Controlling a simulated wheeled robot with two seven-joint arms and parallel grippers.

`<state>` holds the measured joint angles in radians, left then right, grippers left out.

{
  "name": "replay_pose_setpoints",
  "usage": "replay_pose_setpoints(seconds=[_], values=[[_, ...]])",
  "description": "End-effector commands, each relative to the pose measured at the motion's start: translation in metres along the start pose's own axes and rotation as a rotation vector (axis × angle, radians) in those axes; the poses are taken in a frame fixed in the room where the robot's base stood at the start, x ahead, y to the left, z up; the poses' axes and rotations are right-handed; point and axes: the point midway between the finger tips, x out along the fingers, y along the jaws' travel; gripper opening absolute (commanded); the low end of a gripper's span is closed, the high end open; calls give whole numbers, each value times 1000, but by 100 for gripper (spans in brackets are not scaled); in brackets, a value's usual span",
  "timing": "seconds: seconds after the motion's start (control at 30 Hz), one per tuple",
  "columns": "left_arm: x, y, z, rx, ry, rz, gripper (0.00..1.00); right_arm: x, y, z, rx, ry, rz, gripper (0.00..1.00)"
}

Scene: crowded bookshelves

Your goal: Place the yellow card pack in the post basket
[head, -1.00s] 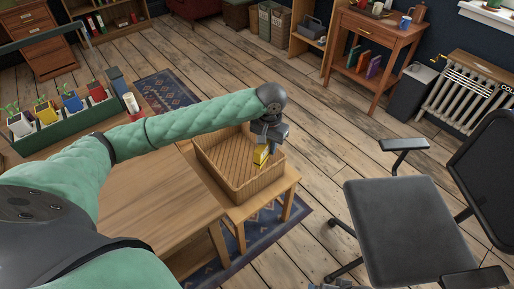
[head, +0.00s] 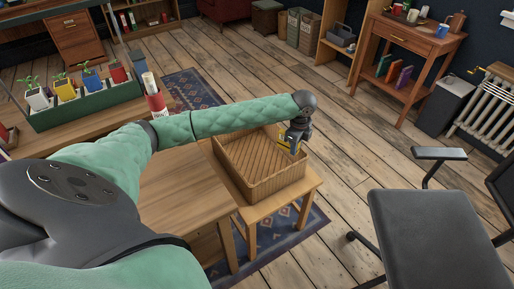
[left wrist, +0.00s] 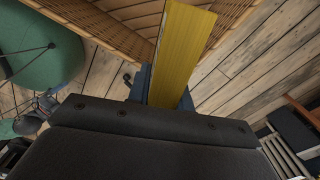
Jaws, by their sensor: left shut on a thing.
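The yellow card pack (head: 284,143) is held by my left gripper (head: 294,147) over the far right part of the wicker post basket (head: 265,190). In the left wrist view the pack (left wrist: 182,55) stands out long and flat from between the dark fingers of the left gripper (left wrist: 166,92), which is shut on it. The basket's wall (left wrist: 100,28) lies beyond it there. Whether the pack touches the basket is not clear. The part of the basket I see inside is empty. My right gripper is not in view.
The basket stands on a small wooden table (head: 252,212) on a blue rug. A green planter (head: 90,108) with several coloured pots is at the left. A dark office chair (head: 435,235) stands at the right. Bare floor lies between chair and basket.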

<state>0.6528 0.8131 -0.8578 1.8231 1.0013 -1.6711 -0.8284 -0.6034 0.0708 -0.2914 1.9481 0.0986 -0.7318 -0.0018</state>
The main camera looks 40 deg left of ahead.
Motion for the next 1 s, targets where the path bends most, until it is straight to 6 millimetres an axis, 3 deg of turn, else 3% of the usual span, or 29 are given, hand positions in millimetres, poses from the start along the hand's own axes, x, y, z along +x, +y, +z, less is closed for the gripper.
replay_pose_setpoints(seconds=[0.1, 0.3, 0.57, 1.0], values=[[19, -8, 11, 149, -1, -1, 0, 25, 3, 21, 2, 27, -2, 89], [32, -16, 23, 323, -2, -3, 0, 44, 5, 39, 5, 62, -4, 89], [45, -11, 41, 377, -3, -2, 0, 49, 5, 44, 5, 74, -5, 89], [92, 24, 113, 376, -4, -1, 0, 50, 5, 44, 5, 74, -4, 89]])
